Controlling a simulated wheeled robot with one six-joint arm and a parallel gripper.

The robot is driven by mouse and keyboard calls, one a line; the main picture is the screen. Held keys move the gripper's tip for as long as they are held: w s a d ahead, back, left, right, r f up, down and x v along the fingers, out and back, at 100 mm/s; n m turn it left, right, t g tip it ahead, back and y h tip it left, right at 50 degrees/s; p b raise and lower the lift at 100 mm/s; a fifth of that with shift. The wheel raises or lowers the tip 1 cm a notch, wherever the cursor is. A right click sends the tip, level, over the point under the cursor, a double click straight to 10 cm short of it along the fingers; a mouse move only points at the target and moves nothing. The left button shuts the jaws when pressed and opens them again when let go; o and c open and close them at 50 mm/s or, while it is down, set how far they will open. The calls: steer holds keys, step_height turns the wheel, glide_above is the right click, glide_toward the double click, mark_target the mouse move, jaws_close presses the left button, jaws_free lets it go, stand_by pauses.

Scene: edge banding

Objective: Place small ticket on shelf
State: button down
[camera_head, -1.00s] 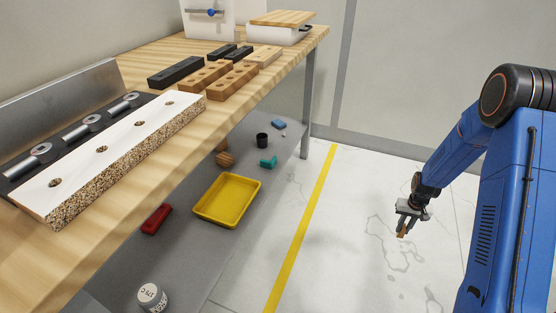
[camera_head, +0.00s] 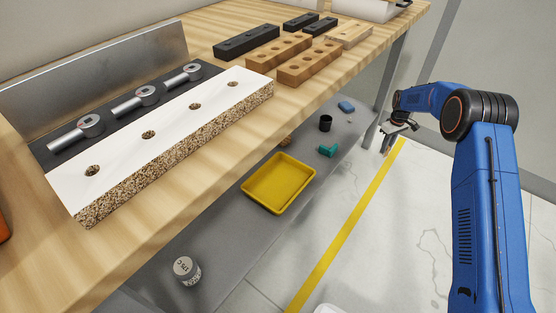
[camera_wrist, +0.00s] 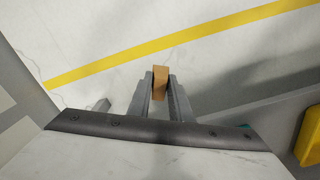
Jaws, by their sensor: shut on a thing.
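The small ticket (camera_wrist: 160,84) is a small tan-brown piece held between the two grey fingers of my gripper (camera_wrist: 160,78) in the wrist view. It sticks out past the fingertips. In the head view my gripper (camera_head: 388,146) hangs over the floor by the far table leg, apart from the shelf; the ticket is too small to make out there. The grey lower shelf (camera_head: 222,238) runs under the wooden workbench. A yellow tray (camera_head: 279,184) sits on the shelf, and its edge shows in the wrist view (camera_wrist: 310,140).
The shelf also holds a white labelled jar (camera_head: 187,270), a black cup (camera_head: 325,123), a teal piece (camera_head: 327,150) and a blue block (camera_head: 346,106). The far table leg (camera_head: 392,85) stands close to my gripper. Bare shelf lies between jar and tray.

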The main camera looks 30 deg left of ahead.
steer(key=s+a+r+n, duration=0.1)
steer(key=a+r+n, duration=0.1)
steer(key=a, duration=0.7)
steer(key=a+r+n, duration=0.2)
steer(key=a+n, duration=0.1)
steer(key=a, duration=0.6)
step_height(320, 180, up, 5)
steer(key=n, duration=0.5)
glide_above(313, 141)
steer(key=shift+w+a+f, duration=0.1)
steer(key=shift+f, duration=2.45)
steer(key=shift+a+f, duration=0.1)
steer(key=shift+f, duration=2.4)
steer(key=shift+f, duration=0.1)
steer(key=c, duration=1.6)
jaws_free()
steer(key=shift+r, duration=3.9)
